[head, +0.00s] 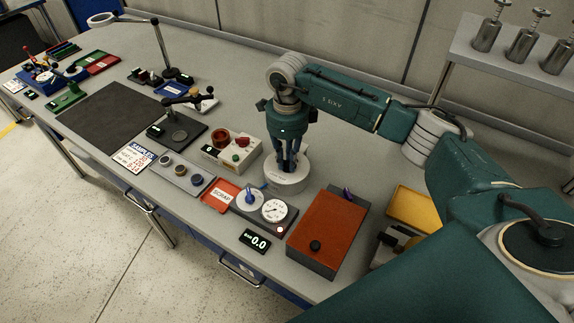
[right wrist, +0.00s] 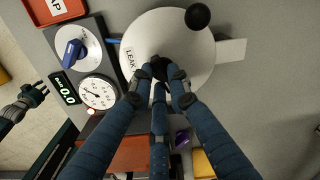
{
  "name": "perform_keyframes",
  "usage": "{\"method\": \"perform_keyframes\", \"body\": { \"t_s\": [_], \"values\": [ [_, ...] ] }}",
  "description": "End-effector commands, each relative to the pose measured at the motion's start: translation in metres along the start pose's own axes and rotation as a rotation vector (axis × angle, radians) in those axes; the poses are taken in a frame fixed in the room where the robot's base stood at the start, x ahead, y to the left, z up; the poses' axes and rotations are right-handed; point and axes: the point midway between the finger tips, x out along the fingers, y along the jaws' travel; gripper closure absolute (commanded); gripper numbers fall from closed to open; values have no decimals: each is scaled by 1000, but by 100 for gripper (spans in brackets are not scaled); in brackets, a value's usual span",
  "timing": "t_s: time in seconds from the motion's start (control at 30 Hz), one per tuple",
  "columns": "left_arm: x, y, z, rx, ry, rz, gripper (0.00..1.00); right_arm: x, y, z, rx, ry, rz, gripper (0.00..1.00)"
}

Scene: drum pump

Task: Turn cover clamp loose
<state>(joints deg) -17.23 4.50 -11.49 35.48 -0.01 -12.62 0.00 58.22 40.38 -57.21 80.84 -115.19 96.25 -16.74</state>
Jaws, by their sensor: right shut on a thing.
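A white round cover (right wrist: 140,25) lettered "LEAK" lies under my right gripper (right wrist: 160,76) in the right wrist view. In the head view the white round body (head: 287,184) stands on the bench below my right gripper (head: 287,163), which points straight down. The gripper is shut on a small dark piece, apparently the cover clamp (right wrist: 159,65), near the cover's middle. The fingers hide most of it, so its turn angle cannot be read. A black ball knob (right wrist: 198,16) is at the cover's edge. My left gripper (right wrist: 34,98) shows at the left edge of the right wrist view, away from the cover.
A panel with a blue knob (head: 250,196) and a dial gauge (head: 274,210) stands close in front. A display (head: 258,243) reads 0.0. A red-topped box (head: 328,230) is at right, a red tray (head: 222,195) at left, and a box with red knobs (head: 232,151) beside the body.

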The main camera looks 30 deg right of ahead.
Motion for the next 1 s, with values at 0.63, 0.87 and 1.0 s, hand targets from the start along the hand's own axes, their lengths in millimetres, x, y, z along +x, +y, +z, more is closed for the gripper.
{"method": "perform_keyframes", "body": {
  "t_s": [0.63,0.87,1.0],
  "values": [
    [70,0,5,0,2,-1,65,2,-3,-2,-613,-4,-7,100],
    [86,0,6,0,2,-2,65,1,-3,-2,-830,-3,-7,100],
    [94,0,7,0,3,-2,65,0,-4,-3,-952,-3,-7,100]
  ]
}}
